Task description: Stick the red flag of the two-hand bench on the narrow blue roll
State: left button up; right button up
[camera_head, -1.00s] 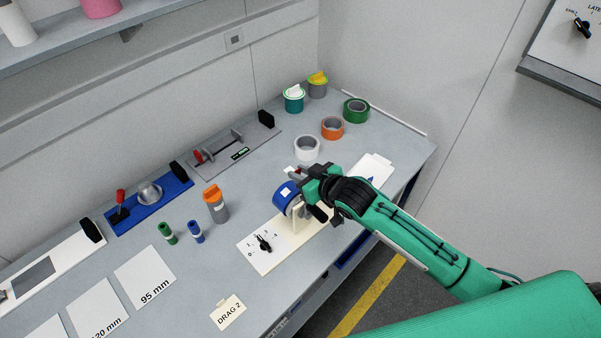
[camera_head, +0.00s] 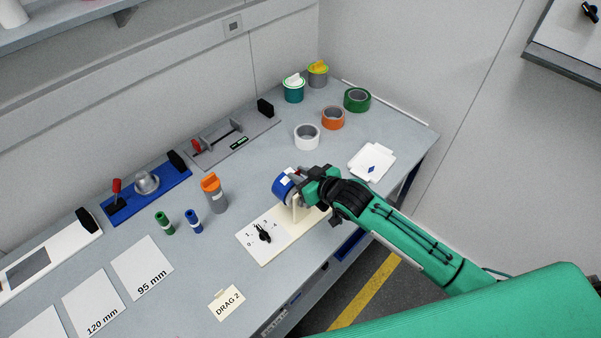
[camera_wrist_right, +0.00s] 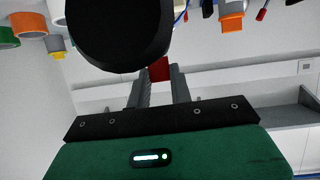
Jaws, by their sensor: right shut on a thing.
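The blue roll (camera_head: 283,187) sits upright on a cream stand with a numbered dial plate, near the front of the bench. A white patch shows on its blue face. My right gripper (camera_head: 303,173) is just right of the roll's upper part, partly in front of it; I cannot tell if they touch. In the right wrist view, a small red piece, the red flag (camera_wrist_right: 158,68), shows between the two fingers, which are shut on it. A large dark shape hides much of that view's upper left. My left gripper is not in view.
White (camera_head: 306,137), orange (camera_head: 333,118) and green (camera_head: 357,100) rolls stand at the back right. A grey fixture (camera_head: 236,142) with a red part stands along the wall. An orange-capped bottle (camera_head: 214,194) is left of the stand. A white card (camera_head: 371,161) lies right.

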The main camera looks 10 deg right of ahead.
jog(key=shift+f, duration=0.2)
dwell(0.4)
jog(key=shift+f+b, duration=0.7)
jog(key=shift+f, duration=0.3)
jog(key=o, duration=0.9)
jog(key=shift+c, duration=0.2)
jog(key=shift+s, duration=0.1)
